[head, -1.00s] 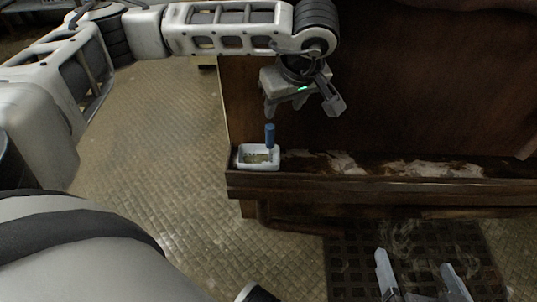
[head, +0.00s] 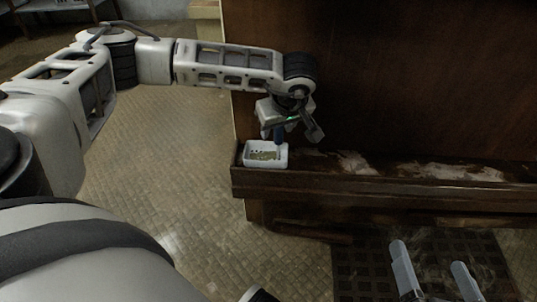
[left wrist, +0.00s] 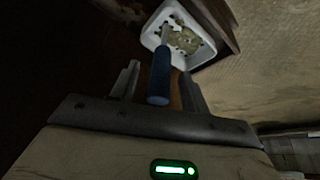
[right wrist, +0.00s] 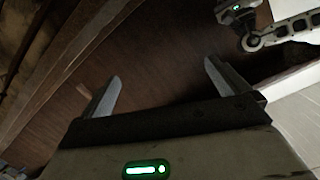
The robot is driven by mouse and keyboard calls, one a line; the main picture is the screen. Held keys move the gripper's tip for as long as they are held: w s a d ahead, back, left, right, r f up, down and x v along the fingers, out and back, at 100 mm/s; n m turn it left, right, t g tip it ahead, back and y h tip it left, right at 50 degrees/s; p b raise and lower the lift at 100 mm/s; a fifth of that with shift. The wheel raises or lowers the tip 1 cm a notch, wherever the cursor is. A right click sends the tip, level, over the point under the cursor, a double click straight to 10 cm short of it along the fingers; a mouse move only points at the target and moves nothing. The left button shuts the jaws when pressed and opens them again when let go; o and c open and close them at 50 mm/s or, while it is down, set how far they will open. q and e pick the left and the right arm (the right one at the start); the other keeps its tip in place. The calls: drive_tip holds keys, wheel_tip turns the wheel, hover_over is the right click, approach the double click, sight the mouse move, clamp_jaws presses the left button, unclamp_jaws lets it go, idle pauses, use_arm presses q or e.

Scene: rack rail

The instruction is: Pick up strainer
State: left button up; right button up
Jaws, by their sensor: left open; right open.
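The strainer's blue handle (head: 279,136) stands upright out of a small white container (head: 250,164) on the ledge. The strainer's lower end is in the container and hard to make out. In the left wrist view, the blue handle (left wrist: 160,76) lies between the two fingers of my left gripper (left wrist: 160,70), with a gap on each side. In the head view, my left gripper (head: 290,137) is open, pointing down around the handle's upper part. My right gripper (head: 428,256) is open and empty at the lower right, away from the ledge.
The container sits at the left end of a narrow dark wooden ledge (head: 370,187) with pale worn patches. A tall brown panel (head: 400,80) rises behind it. A dark floor grate (head: 360,262) lies below right. Tiled floor (head: 170,160) is open to the left.

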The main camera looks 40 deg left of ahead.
use_arm(q)
drive_tip(key=shift+w+a+f, duration=0.15)
drive_tip(key=shift+a+f, duration=0.05)
drive_tip(key=shift+f, duration=0.5)
clamp_jaws()
use_arm(e)
drive_tip(key=shift+w+a+r+t, duration=0.1)
drive_tip(key=shift+w+r+t, duration=0.2)
drive_tip(key=shift+r, duration=0.4)
drive_tip(key=shift+s+f, duration=0.1)
use_arm(q)
drive_tip(key=shift+r, duration=0.1)
